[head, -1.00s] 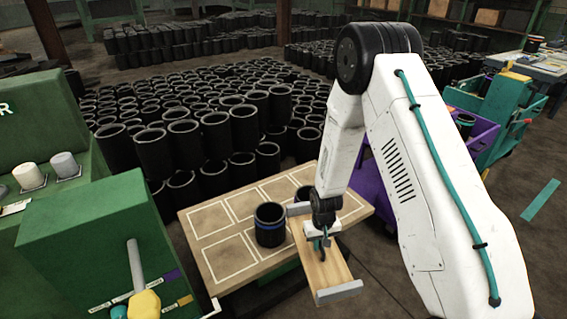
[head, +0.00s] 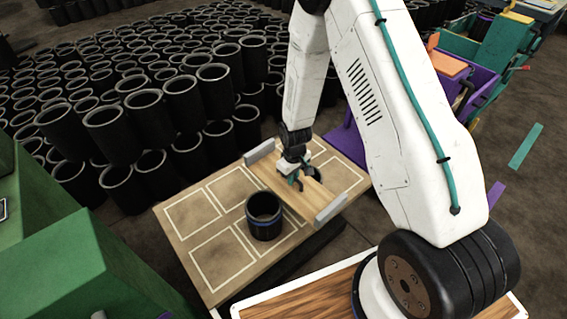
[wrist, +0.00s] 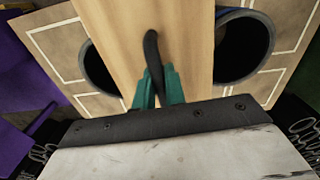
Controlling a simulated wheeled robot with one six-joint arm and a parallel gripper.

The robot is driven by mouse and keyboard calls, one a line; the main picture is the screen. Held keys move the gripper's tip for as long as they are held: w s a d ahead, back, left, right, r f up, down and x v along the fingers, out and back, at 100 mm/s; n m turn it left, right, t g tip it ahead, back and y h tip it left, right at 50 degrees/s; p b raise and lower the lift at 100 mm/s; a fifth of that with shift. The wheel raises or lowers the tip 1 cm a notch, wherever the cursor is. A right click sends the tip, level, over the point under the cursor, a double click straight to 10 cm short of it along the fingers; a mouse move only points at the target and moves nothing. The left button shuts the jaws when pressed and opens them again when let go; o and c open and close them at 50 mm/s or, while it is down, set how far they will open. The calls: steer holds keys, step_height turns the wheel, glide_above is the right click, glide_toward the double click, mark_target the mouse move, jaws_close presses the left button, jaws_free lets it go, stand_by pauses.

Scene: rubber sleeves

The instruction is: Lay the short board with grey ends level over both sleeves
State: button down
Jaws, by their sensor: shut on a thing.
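The short board (head: 272,178) is pale wood with two grey ends (head: 259,152) (head: 331,207). My gripper (head: 297,180), with teal fingers, is shut on it near its middle, at a dark upright piece (wrist: 152,50) in the wrist view. The sleeve with a blue band (head: 265,222) stands upright on the table, left of the board. In the wrist view the board (wrist: 185,40) runs between two black sleeves, one right (wrist: 243,48) and one left (wrist: 98,70), partly covering the left one. That left sleeve is hidden in the head view. The board's height above them is unclear.
The wooden table (head: 185,245) has white outlined squares, several of them empty. Many black sleeves (head: 150,110) are stacked behind it. A green cabinet (head: 75,260) stands at left, a purple cart (head: 350,145) at right.

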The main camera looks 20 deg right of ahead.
mark_target(285, 183)
steer(key=r+n, duration=0.1)
steer(key=n, duration=0.1)
steer(key=a+r+n, duration=0.1)
steer(key=n, duration=0.5)
steer(key=shift+w+a+r, duration=0.15)
steer(key=shift+w+r, duration=0.2)
steer(key=shift+r, duration=0.05)
steer(key=n, duration=0.1)
steer(key=r+n, duration=0.1)
steer(key=n, duration=0.3)
steer(key=shift+w+a+r, duration=0.1)
steer(key=shift+a+r, duration=0.05)
steer(key=shift+a, duration=0.15)
steer(key=n, duration=0.2)
steer(key=r+n, duration=0.1)
steer(key=n, duration=0.1)
steer(key=shift+a, duration=0.25)
steer(key=shift+f, duration=3.3)
steer(key=shift+f, duration=0.65)
steer(key=c, duration=1.4)
jaws_free()
steer(key=shift+o, duration=0.2)
steer(key=shift+r, duration=0.1)
step_height(285, 183, up, 8)
steer(key=shift+f, duration=0.15)
